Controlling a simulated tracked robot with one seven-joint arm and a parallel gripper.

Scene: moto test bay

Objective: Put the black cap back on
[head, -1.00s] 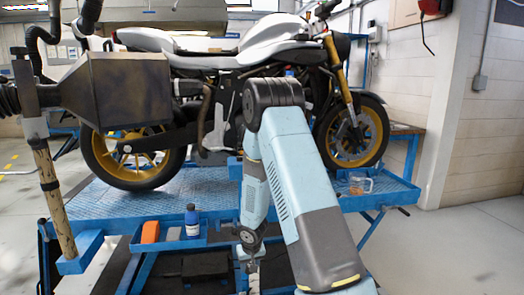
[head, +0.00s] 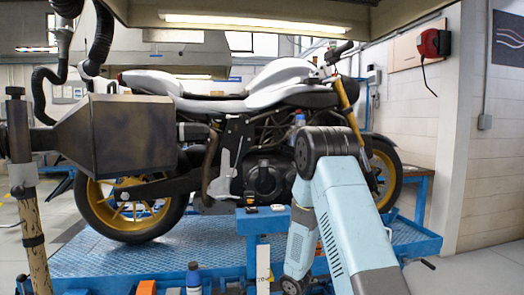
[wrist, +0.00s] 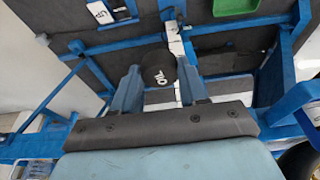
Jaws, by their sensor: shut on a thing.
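In the wrist view my gripper (wrist: 157,86) is shut on the black cap (wrist: 158,68), a round cap with white lettering that seems to read OIL. The two blue fingers stand on either side of it. The motorcycle (head: 262,80), white and black with yellow wheels, stands on a blue lift (head: 215,248). Its dark engine (head: 262,178) faces me. I cannot make out an open filler hole.
A blue bottle (head: 193,280) and an orange box (head: 147,288) are at the lift's near edge. A dark metal hood (head: 128,133) stands at the left on a post. In the wrist view, blue frame bars and a green tray (wrist: 235,7) lie beyond the gripper.

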